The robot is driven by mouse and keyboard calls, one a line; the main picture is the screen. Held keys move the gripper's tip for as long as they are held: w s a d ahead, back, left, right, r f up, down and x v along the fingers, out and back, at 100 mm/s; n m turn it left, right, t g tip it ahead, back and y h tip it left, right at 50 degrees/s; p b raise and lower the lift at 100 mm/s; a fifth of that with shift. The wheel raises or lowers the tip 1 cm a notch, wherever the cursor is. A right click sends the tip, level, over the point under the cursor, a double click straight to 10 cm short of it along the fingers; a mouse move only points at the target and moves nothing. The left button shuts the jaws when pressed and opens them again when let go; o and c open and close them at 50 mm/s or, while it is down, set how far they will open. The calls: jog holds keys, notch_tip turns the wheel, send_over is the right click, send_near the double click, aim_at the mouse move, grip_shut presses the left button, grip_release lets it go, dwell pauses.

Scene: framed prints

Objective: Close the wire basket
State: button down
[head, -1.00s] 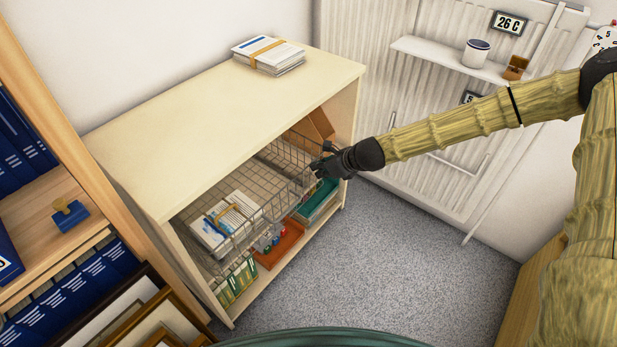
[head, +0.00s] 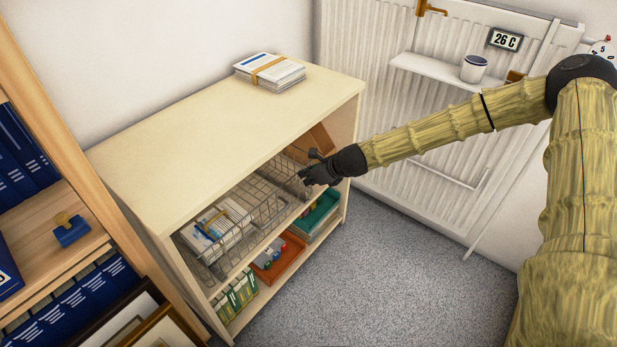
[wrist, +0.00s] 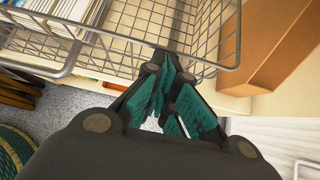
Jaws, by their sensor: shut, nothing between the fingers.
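The wire basket (head: 262,208) sits in the upper bay of the cream shelf unit, with its front near the unit's front edge. A strapped bundle of papers (head: 217,224) lies in its left part. My gripper (head: 306,180) is shut and empty at the right end of the basket's front. In the wrist view, my gripper's teal-padded fingers (wrist: 172,95) are closed together close to the basket's wire wall (wrist: 130,45). I cannot tell whether they touch the wire.
The cream shelf unit (head: 220,140) has a bundle of papers (head: 270,71) on top. Below the basket are an orange tray (head: 279,262) and a teal tray (head: 318,216). A brown box (wrist: 275,45) stands right of the basket. Grey carpet (head: 400,260) in front is clear.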

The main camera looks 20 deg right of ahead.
jog(key=s+d+f+p+v, duration=0.1)
jog(key=f+p+v, duration=0.1)
jog(key=v, duration=1)
jog(key=shift+s+d+r, duration=0.2)
jog(key=shift+s+d, duration=0.1)
jog(key=shift+s, duration=0.25)
jog(key=s+a+f+n+g+h+p, duration=0.1)
jog(key=s+a+f+n+g+p, duration=0.15)
jog(key=s+f+n, duration=0.5)
jog(key=s+a+f+n+g+h+p, duration=0.1)
jog(key=s+a+f+n+g+p, duration=0.25)
jog(key=s, duration=0.75)
jog(key=s+d+n+h+p, duration=0.1)
jog(key=s+n+p, duration=0.1)
jog(key=s+n, duration=0.6)
jog(key=s+d+n+g+h+p, duration=0.1)
jog(key=s+n+h+p, duration=0.1)
jog(key=s+n, duration=0.7)
jog(key=s+p, duration=0.1)
jog(key=s, duration=0.3)
jog(key=shift+s+f, duration=0.35)
jog(key=shift+s, duration=0.05)
